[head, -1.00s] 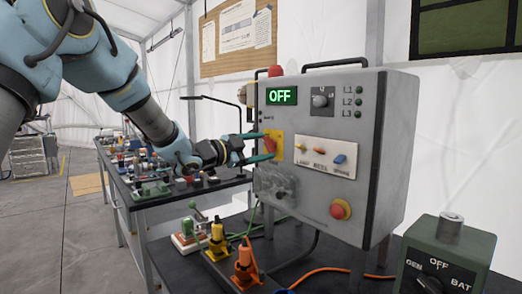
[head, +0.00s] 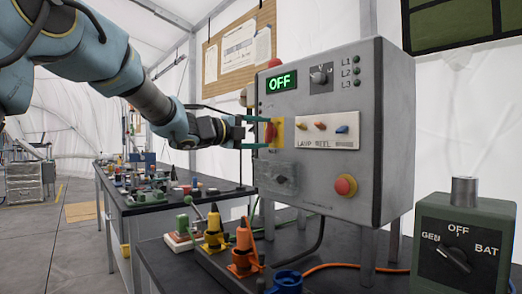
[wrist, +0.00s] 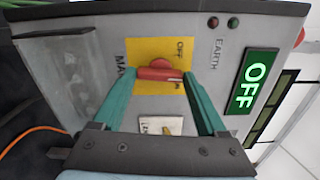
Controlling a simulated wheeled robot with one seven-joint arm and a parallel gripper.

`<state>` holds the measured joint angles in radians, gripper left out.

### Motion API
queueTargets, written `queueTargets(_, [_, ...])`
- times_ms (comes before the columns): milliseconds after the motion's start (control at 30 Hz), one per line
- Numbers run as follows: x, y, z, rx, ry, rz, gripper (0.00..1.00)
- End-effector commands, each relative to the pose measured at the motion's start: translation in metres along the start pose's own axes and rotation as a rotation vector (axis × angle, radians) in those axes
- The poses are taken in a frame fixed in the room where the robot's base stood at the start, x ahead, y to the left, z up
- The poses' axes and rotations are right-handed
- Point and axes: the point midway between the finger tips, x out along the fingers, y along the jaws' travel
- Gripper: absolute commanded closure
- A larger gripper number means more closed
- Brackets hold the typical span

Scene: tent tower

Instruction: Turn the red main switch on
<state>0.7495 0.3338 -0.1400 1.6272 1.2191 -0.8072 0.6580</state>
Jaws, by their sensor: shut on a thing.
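The red main switch (head: 269,132) is a rotary handle on a yellow plate (head: 279,139) on the grey panel box (head: 335,190). My gripper (head: 258,132) reaches it from the left, its green fingers above and below the handle. The wrist view shows my gripper (wrist: 160,76) shut on the red handle (wrist: 160,74), one finger at each end of it. The view is rolled, and an OFF label shows on the yellow plate. The green display (head: 281,82) reads OFF; it also shows in the wrist view (wrist: 250,82).
Below the switch is a clear cover (head: 275,180) over a black knob. Yellow and orange plugs (head: 243,250) stand below. A green selector box (head: 463,240) is at the lower right.

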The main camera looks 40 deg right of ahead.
Motion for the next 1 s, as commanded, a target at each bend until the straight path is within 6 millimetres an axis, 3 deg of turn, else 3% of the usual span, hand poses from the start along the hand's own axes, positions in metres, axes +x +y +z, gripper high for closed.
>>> queueTargets(33, [0.0000,0.0077,-0.0011,0.046,0.000,0.000,0.81])
queueTargets(500, [0.0002,0.0056,-0.0010,0.462,0.001,0.001,0.81])
queueTargets(1000, [0.0000,0.0021,-0.0002,0.678,0.001,0.002,0.81])
